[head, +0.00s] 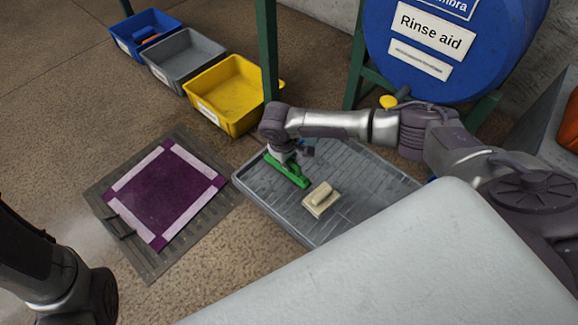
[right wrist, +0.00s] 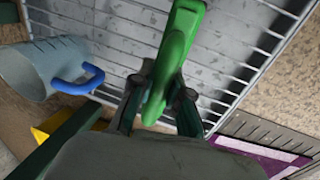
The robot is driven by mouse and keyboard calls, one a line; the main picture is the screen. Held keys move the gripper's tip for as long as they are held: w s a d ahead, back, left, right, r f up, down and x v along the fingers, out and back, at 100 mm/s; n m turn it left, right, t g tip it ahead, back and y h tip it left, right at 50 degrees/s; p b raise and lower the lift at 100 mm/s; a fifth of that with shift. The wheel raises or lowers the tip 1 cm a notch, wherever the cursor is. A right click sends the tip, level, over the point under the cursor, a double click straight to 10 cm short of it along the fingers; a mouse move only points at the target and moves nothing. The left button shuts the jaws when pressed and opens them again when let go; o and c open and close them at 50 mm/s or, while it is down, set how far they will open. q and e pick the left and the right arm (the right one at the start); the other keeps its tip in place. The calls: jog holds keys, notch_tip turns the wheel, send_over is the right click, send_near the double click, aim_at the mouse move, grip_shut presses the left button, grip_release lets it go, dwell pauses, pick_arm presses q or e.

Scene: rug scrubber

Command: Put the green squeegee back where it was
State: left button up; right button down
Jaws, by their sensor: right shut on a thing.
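The green squeegee (head: 291,173) is over the left part of the grey ribbed tray (head: 275,216) in the head view. My right gripper (head: 286,159) is shut on it from above. In the right wrist view the green squeegee (right wrist: 181,40) runs up from between the two fingers of my right gripper (right wrist: 156,108). I cannot tell whether the squeegee touches the tray. A dark part of my left arm shows at the lower left of the head view, but its fingers do not show.
A cream scrubbing brush (head: 321,199) lies in the tray, right of the squeegee. A purple rug (head: 165,193) lies on a grey slatted mat left of the tray. Yellow (head: 226,95), grey and blue bins stand behind. A grey jug with a blue handle (right wrist: 45,68) shows in the wrist view.

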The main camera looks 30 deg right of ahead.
jog(key=shift+f, duration=0.1)
jog(key=c, duration=1.6)
grip_release()
jog(key=shift+f, duration=0.1)
jog(key=o, duration=0.5)
jog(key=shift+c, duration=0.2)
